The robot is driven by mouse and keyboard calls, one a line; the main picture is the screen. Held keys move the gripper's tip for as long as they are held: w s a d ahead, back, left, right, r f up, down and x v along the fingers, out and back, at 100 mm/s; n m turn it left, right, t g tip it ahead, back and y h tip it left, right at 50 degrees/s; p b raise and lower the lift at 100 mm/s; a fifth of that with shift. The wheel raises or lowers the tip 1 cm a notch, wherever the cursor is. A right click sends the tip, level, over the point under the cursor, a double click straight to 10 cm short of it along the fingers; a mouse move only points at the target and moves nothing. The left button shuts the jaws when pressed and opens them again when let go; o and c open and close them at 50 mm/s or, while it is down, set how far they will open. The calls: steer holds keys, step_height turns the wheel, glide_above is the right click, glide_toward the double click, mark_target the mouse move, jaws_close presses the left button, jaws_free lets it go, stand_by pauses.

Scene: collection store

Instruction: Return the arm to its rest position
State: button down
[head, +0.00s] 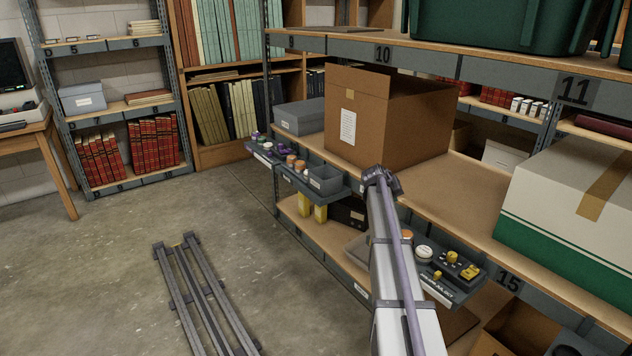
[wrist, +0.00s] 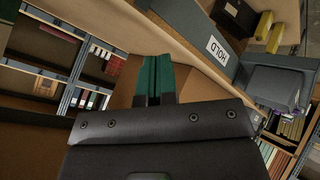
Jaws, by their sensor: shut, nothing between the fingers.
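My arm (head: 395,265) rises from the bottom of the head view and reaches up in front of the shelving, its far visible joint (head: 380,182) overlapping the front edge of the middle shelf. My gripper cannot be made out in the head view. In the wrist view my gripper (wrist: 154,62) shows its two green-padded fingers side by side, shut with nothing between them. The wrist picture is strongly tilted.
A large open cardboard box (head: 395,120) and a grey box (head: 300,117) stand on the middle shelf. A green-and-white carton (head: 575,215) is at right. Small trays (head: 325,182) hang from the shelf edge. A rail (head: 205,300) crosses otherwise clear floor. A HOLD label (wrist: 217,50) shows close by.

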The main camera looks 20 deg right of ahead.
steer(key=s+a+f+n+g+y, duration=0.1)
steer(key=s+a+f+y, duration=0.15)
steer(key=s+a, duration=1)
steer(key=s+a+f+n+g+y, duration=0.1)
steer(key=s+a+n+y, duration=0.15)
steer(key=s+a, duration=1)
steer(key=s+a+f+n+g+y, duration=0.1)
steer(key=s+a+f+g+y, duration=0.35)
steer(key=a, duration=1.55)
step_height(320, 180, up, 22)
steer(key=t+h+p, duration=0.1)
steer(key=t+p, duration=0.2)
steer(key=p, duration=1.6)
steer(key=shift+s+a+r+p, duration=0.2)
steer(key=shift+s+a+p, duration=0.1)
steer(key=shift+a, duration=0.1)
